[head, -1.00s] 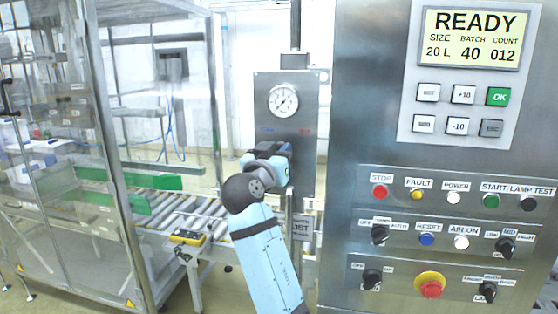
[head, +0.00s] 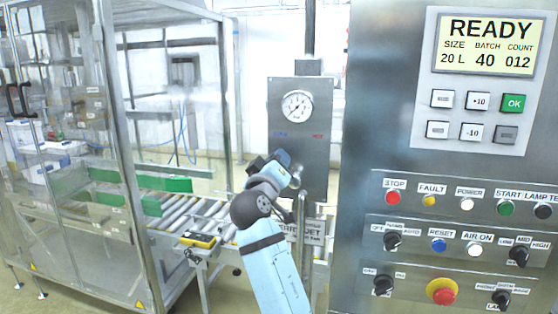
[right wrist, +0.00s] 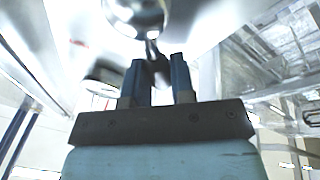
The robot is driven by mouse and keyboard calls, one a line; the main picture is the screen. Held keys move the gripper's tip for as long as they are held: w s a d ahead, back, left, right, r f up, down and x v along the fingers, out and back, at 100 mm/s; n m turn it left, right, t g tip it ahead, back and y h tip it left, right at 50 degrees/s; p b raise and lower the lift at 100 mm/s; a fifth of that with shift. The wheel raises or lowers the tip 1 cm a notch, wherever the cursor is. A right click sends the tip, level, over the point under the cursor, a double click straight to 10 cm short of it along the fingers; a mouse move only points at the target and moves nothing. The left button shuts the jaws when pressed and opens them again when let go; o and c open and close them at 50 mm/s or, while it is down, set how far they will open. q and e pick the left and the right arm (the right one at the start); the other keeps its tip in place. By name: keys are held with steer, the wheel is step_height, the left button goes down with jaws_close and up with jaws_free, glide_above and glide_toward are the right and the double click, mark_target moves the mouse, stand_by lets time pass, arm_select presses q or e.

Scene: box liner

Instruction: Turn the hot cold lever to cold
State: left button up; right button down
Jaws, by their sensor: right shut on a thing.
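The hot cold lever's panel (head: 300,90) is a grey metal plate with a round white gauge (head: 297,106) on it. Below the gauge are a small blue mark (head: 280,134) at left and a red mark (head: 318,135) at right. My right gripper (head: 283,160) is in front of the panel's lower left part, beside a shiny round metal piece (head: 296,178). In the right wrist view my right gripper (right wrist: 158,80) is shut on the lever (right wrist: 153,48), a thin stem below a shiny metal hub (right wrist: 136,12). In the head view the gripper mostly hides the lever. My left gripper is not in view.
A large control cabinet (head: 360,110) with buttons and a READY screen (head: 488,45) stands close at right. A roller conveyor (head: 195,212) and a clear-walled frame (head: 118,150) are at left.

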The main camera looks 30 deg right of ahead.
stand_by(0.4)
steer(key=c, duration=1)
jaws_free()
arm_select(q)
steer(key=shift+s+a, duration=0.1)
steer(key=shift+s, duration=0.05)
arm_select(e)
steer(key=shift+f, duration=0.15)
